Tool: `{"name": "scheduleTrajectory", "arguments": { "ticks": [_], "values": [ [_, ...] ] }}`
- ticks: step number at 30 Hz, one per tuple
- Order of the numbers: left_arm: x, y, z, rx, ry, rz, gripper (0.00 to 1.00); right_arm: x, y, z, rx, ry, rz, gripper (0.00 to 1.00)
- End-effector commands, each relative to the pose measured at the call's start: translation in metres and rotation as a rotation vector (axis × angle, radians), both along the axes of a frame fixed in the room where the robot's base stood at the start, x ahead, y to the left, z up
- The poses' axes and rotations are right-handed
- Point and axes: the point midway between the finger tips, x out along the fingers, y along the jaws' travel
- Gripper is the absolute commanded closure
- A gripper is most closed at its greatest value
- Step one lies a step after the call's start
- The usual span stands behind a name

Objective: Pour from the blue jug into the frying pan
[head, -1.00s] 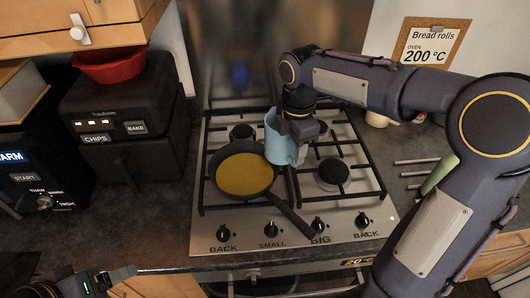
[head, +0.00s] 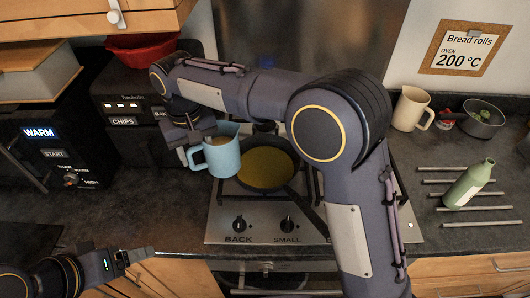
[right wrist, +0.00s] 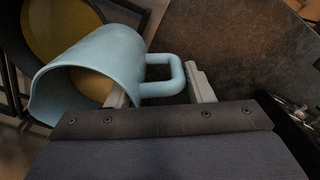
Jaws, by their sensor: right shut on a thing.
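The light blue jug (head: 224,158) is held up at the left side of the frying pan in the head view, looking roughly upright. Yellow-brown contents show inside it in the right wrist view (right wrist: 60,85). My right gripper (head: 190,145) is shut on its handle; the handle sits between the fingers in the right wrist view (right wrist: 165,88). The dark frying pan (head: 307,214), shown by its handle, stands on the hob with yellow contents. The jug covers its left edge in the head view. My left gripper (head: 132,256) is low at the left; its jaw opening is unclear.
The hob (head: 225,228) is partly hidden by my right arm. A green bottle (head: 468,186) lies among metal bars at right. A beige mug (head: 410,108) and a grey pot (head: 482,120) stand behind. Dark appliances fill the left; the counter in front of them is clear.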

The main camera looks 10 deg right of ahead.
Motion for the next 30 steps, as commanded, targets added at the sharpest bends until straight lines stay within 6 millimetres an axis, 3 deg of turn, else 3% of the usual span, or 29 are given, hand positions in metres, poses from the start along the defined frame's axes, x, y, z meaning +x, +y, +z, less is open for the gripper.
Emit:
{"name": "scheduleTrajectory", "arguments": {
  "ticks": [3,9,20,30],
  "values": [
    [0.0,0.0,0.0,0.0,0.0,0.0,0.24,-0.003,0.017,-0.001,-0.001,-0.004,-0.073,1.0],
    [0.0,0.0,0.0,0.0,0.0,0.0,0.24,-0.006,0.026,-0.001,0.001,-0.003,-0.12,1.0],
    [0.0,0.0,0.0,0.0,0.0,0.0,0.24,-0.005,0.023,0.001,0.022,0.003,-0.121,1.0],
    [0.0,0.0,0.0,0.0,0.0,0.0,0.24,-0.002,0.012,0.015,0.159,0.041,-0.123,1.0]
  ]
}}
